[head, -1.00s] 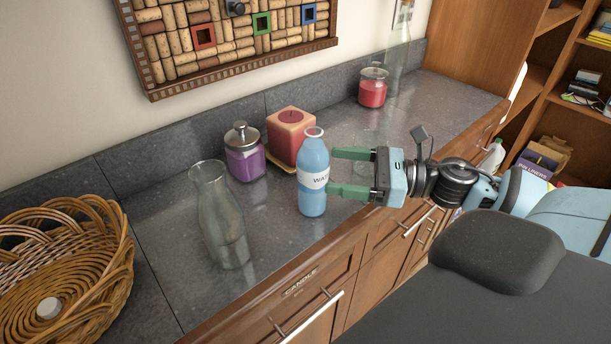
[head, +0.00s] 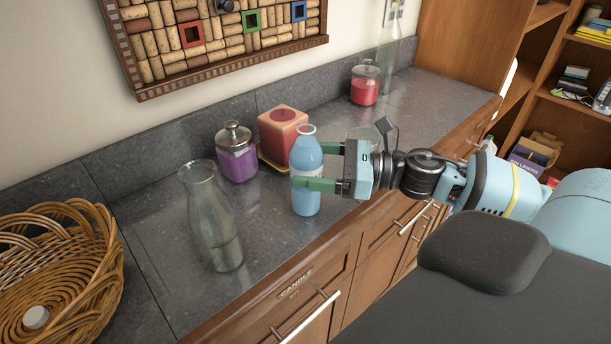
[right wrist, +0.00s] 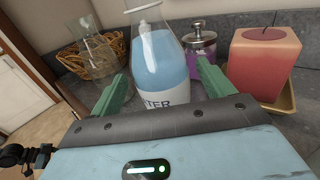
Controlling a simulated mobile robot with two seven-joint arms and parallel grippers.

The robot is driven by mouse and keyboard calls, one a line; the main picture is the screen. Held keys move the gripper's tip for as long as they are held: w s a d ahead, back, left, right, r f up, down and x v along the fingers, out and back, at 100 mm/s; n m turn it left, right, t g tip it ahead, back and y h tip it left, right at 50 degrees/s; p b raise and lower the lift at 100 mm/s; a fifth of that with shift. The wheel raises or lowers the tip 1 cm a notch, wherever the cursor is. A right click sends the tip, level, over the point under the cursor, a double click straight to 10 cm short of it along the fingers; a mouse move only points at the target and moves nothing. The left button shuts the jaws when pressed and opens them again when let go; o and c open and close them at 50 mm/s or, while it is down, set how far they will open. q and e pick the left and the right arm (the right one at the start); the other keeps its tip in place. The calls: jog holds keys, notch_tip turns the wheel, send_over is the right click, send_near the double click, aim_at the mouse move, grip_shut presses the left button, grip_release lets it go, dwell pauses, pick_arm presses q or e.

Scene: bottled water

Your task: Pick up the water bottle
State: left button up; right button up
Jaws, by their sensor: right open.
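The water bottle (head: 306,160) is light blue with a clear neck and stands upright on the dark counter (head: 300,242). My right gripper (head: 310,166) comes in from the right with its green fingers around the bottle, one on the far side and one crossing its near side. In the right wrist view the bottle (right wrist: 160,65) stands between the two open fingers (right wrist: 163,92), its white label partly hidden by the gripper body. I cannot tell whether either finger touches it. My left gripper is not in view.
A clear glass carafe (head: 212,217) stands to the left of the bottle, near a wicker basket (head: 100,270). A purple jar (head: 237,155) and a square red candle (head: 280,130) stand close behind. A red jar candle (head: 364,88) is farther back.

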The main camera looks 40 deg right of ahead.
aim_at(296, 160)
jog(key=shift+x, duration=1.3)
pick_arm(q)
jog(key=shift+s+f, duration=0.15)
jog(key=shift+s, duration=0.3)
pick_arm(e)
jog(key=shift+w, duration=0.25)
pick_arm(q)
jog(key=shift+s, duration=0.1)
pick_arm(e)
jog(key=shift+c, duration=0.2)
jog(key=c, duration=1.3)
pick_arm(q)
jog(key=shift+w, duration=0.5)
pick_arm(e)
jog(key=shift+c, duration=0.2)
jog(key=shift+r, duration=0.15)
